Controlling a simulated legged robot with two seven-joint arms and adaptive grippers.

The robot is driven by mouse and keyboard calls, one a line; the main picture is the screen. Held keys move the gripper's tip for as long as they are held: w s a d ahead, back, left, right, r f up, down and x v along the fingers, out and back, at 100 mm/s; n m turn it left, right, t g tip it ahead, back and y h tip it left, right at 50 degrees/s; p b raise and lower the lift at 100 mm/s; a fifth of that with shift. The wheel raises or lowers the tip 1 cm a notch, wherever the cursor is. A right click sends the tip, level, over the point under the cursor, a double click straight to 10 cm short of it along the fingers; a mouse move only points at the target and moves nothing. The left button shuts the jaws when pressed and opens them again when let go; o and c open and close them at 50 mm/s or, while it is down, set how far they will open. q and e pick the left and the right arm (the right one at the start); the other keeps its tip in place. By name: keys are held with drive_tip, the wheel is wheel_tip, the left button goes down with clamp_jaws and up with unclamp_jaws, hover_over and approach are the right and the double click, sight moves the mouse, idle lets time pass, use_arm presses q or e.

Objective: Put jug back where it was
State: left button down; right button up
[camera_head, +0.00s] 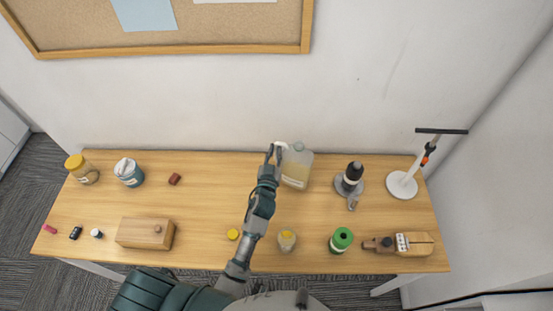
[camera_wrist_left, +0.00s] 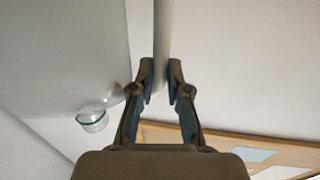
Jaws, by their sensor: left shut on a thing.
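The jug (camera_head: 297,168) is a pale, see-through container with yellowish liquid low in it, near the back edge of the table, right of its middle. My left gripper (camera_head: 276,152) reaches it from the front, at the jug's upper left side. In the left wrist view the gripper (camera_wrist_left: 160,80) is shut on the upright pale handle (camera_wrist_left: 163,30), and the jug's grey body (camera_wrist_left: 60,50) fills the left. Its round glassy neck (camera_wrist_left: 92,118) shows there too. The jug looks upright; I cannot tell whether its base touches the table. My right gripper is not in view.
On the table (camera_head: 210,205), a grey-based bottle stand (camera_head: 352,180) and a white-based stand (camera_head: 403,184) are right of the jug. A small jar (camera_head: 287,240), yellow lid (camera_head: 233,234) and green-topped can (camera_head: 341,240) sit in front. A wooden box (camera_head: 146,233) is left. The table's back middle-left is clear.

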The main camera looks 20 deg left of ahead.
use_arm(q)
drive_tip(key=f, duration=0.1)
drive_tip(key=a+f, duration=0.1)
drive_tip(key=f, duration=0.1)
drive_tip(key=shift+a+f+b, duration=0.3)
drive_tip(key=shift+b, duration=0.05)
drive_tip(key=c, duration=1.5)
unclamp_jaws()
drive_tip(key=shift+a+f, duration=0.1)
drive_tip(key=shift+a, duration=0.25)
drive_tip(key=shift+c, duration=0.2)
drive_tip(key=o, duration=0.4)
drive_tip(key=shift+d, duration=0.2)
drive_tip(key=s+d+b, duration=0.1)
drive_tip(key=s+d, duration=0.1)
drive_tip(key=s, duration=1)
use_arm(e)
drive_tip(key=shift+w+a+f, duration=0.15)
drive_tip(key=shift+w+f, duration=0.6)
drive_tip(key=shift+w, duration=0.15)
